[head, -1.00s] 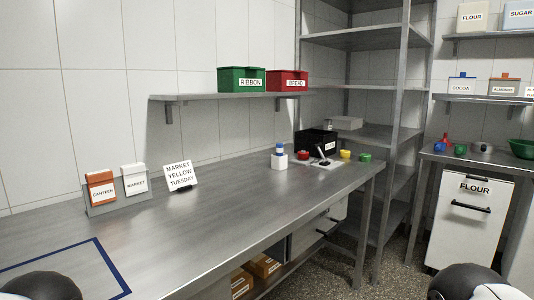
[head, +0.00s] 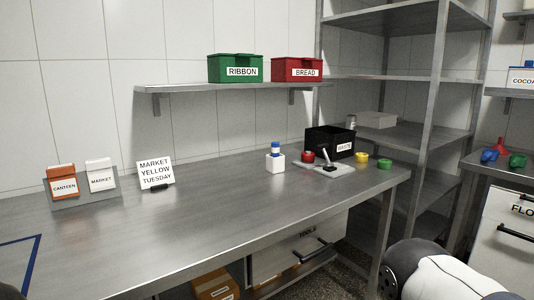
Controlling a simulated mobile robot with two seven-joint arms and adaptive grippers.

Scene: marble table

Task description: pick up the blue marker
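A small blue item (head: 275,147) stands upright in a white block (head: 275,162) towards the back of the metal table. It is the likeliest blue marker, but it is too small to tell for sure. Neither of my grippers is in view. Part of my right arm shows at the lower right, and a dark bit of my own body shows at the lower left corner.
Right of the block are a grey board (head: 322,168) with a stick-like part, a red item (head: 308,157), a black bin (head: 328,142), a yellow cup (head: 361,158) and a green cup (head: 384,164). A sign (head: 156,172) stands left. The table's front middle is clear.

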